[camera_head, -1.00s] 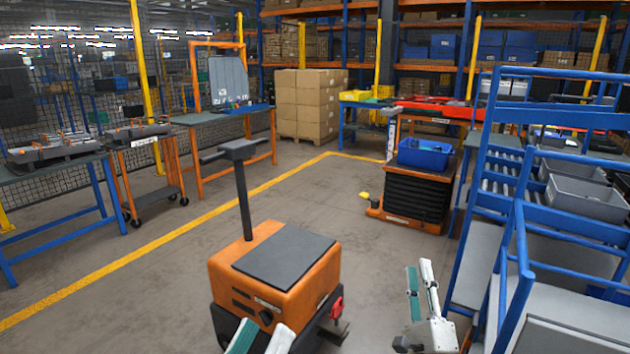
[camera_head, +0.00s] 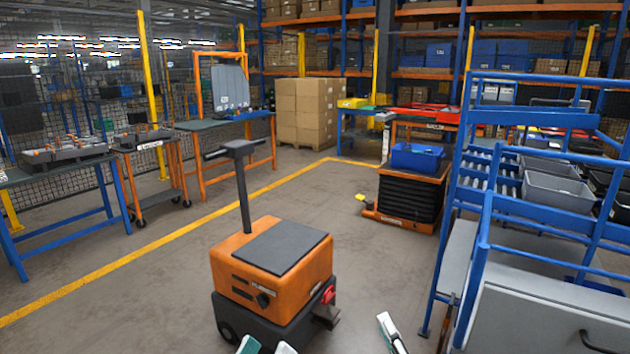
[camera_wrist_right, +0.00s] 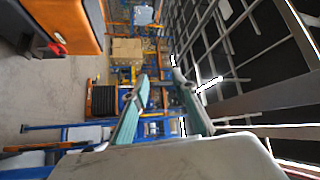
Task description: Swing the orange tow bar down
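An orange tug (camera_head: 270,265) with a dark top plate and black lower body stands at the bottom centre of the head view. Its black tow handle (camera_head: 242,190) stands upright with a crossbar on top. A red part (camera_head: 328,294) is on its right side, above a dark hitch. I cannot make out an orange tow bar. My left gripper (camera_head: 266,346) shows only its tips at the bottom edge, apart and empty, in front of the tug. My right gripper (camera_head: 391,333) is right of the tug, mostly cut off. In the wrist view its fingers (camera_wrist_right: 163,84) are spread and empty.
A blue frame (camera_head: 455,200) with a grey cabinet (camera_head: 540,325) stands close on the right. A black lift cart (camera_head: 408,198) with a blue bin (camera_head: 417,157) is farther back. Workbenches line the left. The floor (camera_head: 355,255) between tug and lift cart is clear.

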